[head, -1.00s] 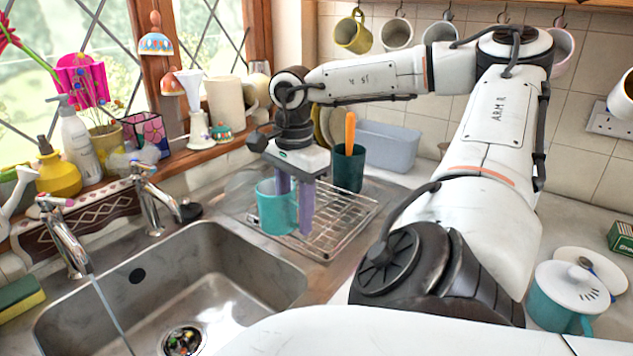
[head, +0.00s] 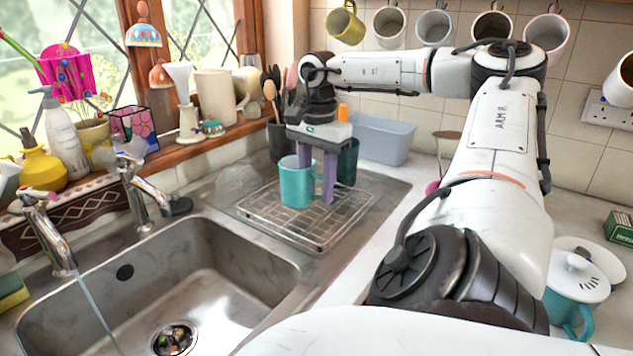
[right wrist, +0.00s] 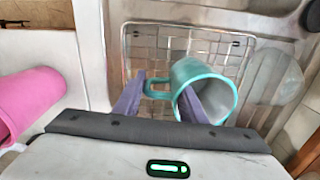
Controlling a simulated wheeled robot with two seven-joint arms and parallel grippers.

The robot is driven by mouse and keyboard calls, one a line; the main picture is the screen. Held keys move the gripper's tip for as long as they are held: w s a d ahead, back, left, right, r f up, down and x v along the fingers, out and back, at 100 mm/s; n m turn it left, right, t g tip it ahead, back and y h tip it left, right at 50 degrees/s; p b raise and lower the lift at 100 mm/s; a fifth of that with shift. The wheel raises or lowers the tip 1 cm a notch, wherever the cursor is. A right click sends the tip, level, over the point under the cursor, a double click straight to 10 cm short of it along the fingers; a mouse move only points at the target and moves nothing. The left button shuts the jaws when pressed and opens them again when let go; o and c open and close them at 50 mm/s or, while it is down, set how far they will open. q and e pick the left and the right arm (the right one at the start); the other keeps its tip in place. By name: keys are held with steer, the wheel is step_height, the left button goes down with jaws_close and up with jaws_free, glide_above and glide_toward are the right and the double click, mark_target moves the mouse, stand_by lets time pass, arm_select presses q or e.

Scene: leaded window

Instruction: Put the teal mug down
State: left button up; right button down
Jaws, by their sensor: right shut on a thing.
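The teal mug (head: 296,186) is upright at the wire drying rack (head: 291,232), toward its back part. My right gripper (head: 316,188) points down from above and is shut on the mug. In the right wrist view the mug (right wrist: 212,78) has its handle between the two purple fingers (right wrist: 163,88). One finger overlaps the mug's opening and the other is beyond the handle. I cannot tell whether the mug's base touches the rack. My left gripper is not in view.
A dark teal utensil cup (head: 348,162) stands close behind the right gripper. A dark utensil pot (head: 279,140) and a grey-blue tub (head: 383,140) are at the back. The sink (head: 200,255) with running water lies front left. The rack's front is clear.

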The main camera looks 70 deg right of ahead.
mark_target(317, 198)
steer(key=shift+f, duration=1.75)
steer(key=shift+f, duration=0.1)
steer(key=c, duration=1.1)
jaws_free()
step_height(317, 198, up, 12)
steer(key=shift+s+r+p, duration=0.1)
steer(key=shift+s+p, duration=0.05)
steer(key=shift+p, duration=0.2)
